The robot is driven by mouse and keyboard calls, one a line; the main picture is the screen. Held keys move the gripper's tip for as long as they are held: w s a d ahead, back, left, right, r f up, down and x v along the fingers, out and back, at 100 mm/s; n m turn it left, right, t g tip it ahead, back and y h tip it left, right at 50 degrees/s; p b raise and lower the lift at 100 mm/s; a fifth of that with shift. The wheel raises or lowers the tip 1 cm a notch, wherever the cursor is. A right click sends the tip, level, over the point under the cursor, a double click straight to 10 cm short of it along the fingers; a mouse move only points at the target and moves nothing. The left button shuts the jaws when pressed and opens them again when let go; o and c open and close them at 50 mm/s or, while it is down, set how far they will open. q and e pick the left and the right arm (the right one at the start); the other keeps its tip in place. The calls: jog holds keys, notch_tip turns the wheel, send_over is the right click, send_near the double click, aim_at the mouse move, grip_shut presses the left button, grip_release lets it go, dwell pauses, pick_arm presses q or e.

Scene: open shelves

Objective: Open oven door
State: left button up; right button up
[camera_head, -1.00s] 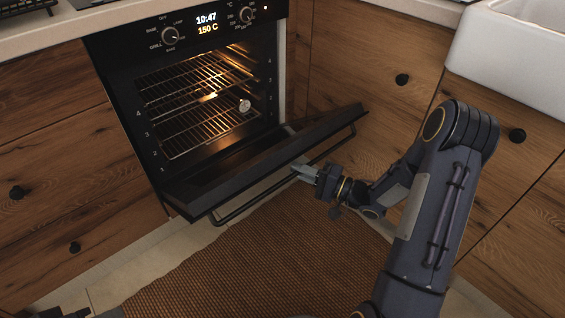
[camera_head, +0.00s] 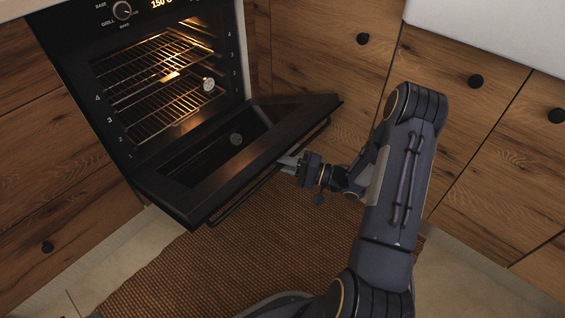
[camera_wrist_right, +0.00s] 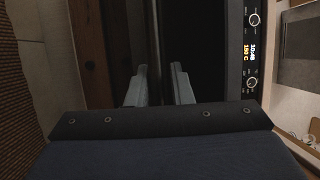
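The black oven (camera_head: 135,75) has its door (camera_head: 185,208) folded well down and outward, with its inner glass facing up. The bar handle (camera_head: 245,195) runs along the door's outer edge. My right gripper (camera_head: 287,161) is at the middle of the handle. In the right wrist view its two fingers (camera_wrist_right: 160,85) stand apart, with a dark bar showing between them. I cannot tell if either finger touches the bar. My left gripper is out of view.
Lit wire racks (camera_head: 160,75) sit inside the oven. Wooden cabinets with black knobs flank it, and a white sink (camera_head: 490,25) is at the upper right. A brown woven mat (camera_head: 200,265) covers the floor below the door.

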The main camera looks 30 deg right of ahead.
jog(key=shift+o, duration=1.2)
